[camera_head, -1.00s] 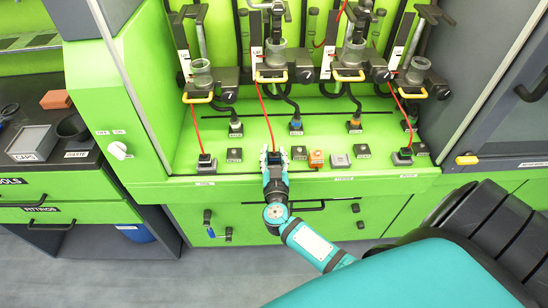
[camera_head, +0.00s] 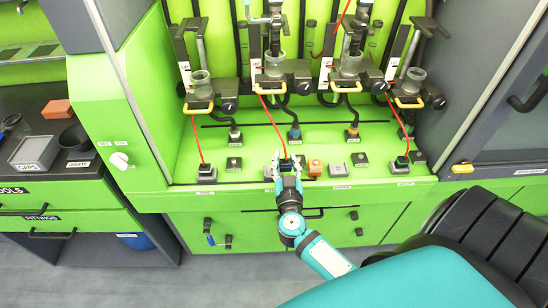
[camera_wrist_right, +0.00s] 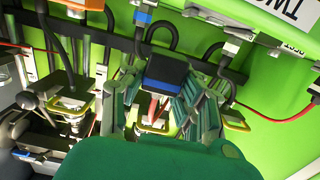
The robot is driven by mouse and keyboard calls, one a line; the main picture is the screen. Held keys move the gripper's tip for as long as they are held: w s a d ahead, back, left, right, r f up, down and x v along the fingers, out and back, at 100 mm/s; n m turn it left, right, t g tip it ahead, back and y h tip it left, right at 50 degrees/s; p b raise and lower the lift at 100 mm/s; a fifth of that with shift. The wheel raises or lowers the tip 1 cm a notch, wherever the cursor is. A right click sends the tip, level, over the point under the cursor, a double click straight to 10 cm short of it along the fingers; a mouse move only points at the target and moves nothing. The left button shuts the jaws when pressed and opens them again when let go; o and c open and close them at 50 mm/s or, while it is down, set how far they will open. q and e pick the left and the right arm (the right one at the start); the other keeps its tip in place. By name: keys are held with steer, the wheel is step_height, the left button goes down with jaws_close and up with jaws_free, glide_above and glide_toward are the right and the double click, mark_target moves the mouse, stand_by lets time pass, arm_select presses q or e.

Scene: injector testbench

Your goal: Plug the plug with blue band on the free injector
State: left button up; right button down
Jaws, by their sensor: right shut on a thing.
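My right gripper (camera_head: 284,166) is shut on a dark plug (camera_head: 286,163) near the front edge of the green bench. In the right wrist view the plug (camera_wrist_right: 167,70) is a black block with a blue band, between the fingers, with a red cable running from it. Whether it touches the bench or a socket is unclear. Several injectors with glass cups and yellow handles stand in a row behind, including a left one (camera_head: 200,88), two middle ones (camera_head: 273,66) (camera_head: 350,67) and a right one (camera_head: 410,84). I cannot tell which is free. My left gripper is out of view.
Another plug with a red cable (camera_head: 207,172) stands at the bench's front left. An orange block (camera_head: 314,168) and a grey block (camera_head: 337,170) sit just right of my gripper. Black-cabled connectors, one blue-marked (camera_head: 294,133), one orange-marked (camera_head: 352,134), stand behind.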

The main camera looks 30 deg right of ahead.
steer(key=s+d+r, duration=0.1)
steer(key=s+d, duration=0.3)
steer(key=s, duration=0.7)
steer(key=shift+d+r, duration=0.15)
steer(key=shift+d, duration=0.25)
steer(key=shift+w+p, duration=0.1)
steer(key=shift+p, duration=0.3)
steer(key=shift+p, duration=0.45)
steer(key=shift+a, duration=0.1)
